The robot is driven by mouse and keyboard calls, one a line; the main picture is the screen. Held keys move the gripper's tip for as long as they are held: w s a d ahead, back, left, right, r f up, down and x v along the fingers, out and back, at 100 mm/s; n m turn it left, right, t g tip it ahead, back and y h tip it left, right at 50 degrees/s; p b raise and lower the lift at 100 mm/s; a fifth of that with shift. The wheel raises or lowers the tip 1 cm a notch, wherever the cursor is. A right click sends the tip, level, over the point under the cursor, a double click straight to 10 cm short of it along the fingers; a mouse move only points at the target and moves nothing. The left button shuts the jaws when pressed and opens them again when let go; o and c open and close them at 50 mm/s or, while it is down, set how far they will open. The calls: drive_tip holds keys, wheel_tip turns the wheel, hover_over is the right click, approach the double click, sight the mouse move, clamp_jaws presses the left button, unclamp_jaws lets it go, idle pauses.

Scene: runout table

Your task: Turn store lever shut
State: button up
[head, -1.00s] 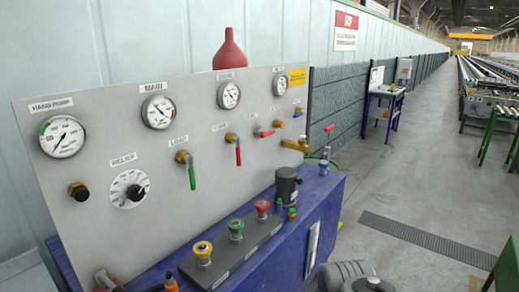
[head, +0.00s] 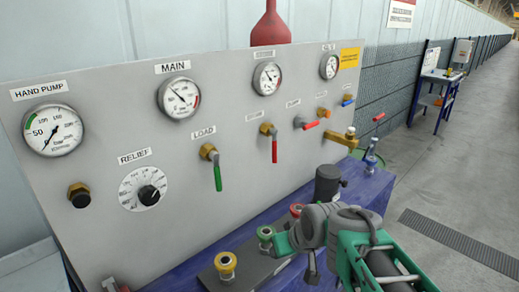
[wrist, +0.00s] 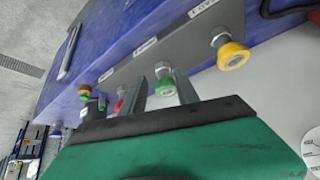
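A grey panel (head: 110,100) carries a row of small levers with labels. A green-handled lever (head: 217,177) under the LOAD label hangs straight down. To its right, a red-handled lever (head: 274,150) on a brass valve also hangs down; its label is too blurred to read. Another red-handled lever (head: 309,125) further right points sideways. I cannot tell by its label which is the store lever. My gripper (head: 297,258) is low in front of the panel, apart from all the levers. In the wrist view my gripper (wrist: 152,72) has its two fingers apart, with nothing held between them.
A blue bench (head: 185,270) below the panel carries a yellow button (head: 225,264), a green button (head: 265,235) and a red button (head: 296,210) close to my gripper. A dark cylinder (head: 327,183) and a brass tap (head: 335,137) stand to the right.

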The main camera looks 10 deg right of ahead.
drive_tip(key=w+r+n+t+y, duration=0.1)
drive_tip(key=w+r+t+y, duration=0.15)
drive_tip(key=w, duration=0.75)
drive_tip(key=n+t+y+b, duration=0.1)
drive_tip(key=n+t+y, duration=0.15)
drive_tip(key=t, duration=0.45)
approach(276, 152)
drive_tip(key=w, duration=0.3)
drive_tip(key=shift+m+t+y, duration=0.25)
drive_tip(key=shift+m+y, duration=0.15)
drive_tip(key=shift+m, duration=0.05)
drive_tip(key=p+x, duration=0.1)
drive_tip(key=x, duration=0.2)
drive_tip(key=p+x, duration=0.1)
drive_tip(key=x, duration=0.3)
drive_tip(key=shift+a+f, duration=0.2)
drive_tip(key=shift+a, duration=0.25)
drive_tip(key=shift+w+a+f, duration=0.1)
drive_tip(key=shift+w+a, duration=0.1)
drive_tip(key=shift+w, duration=0.1)
clamp_jaws()
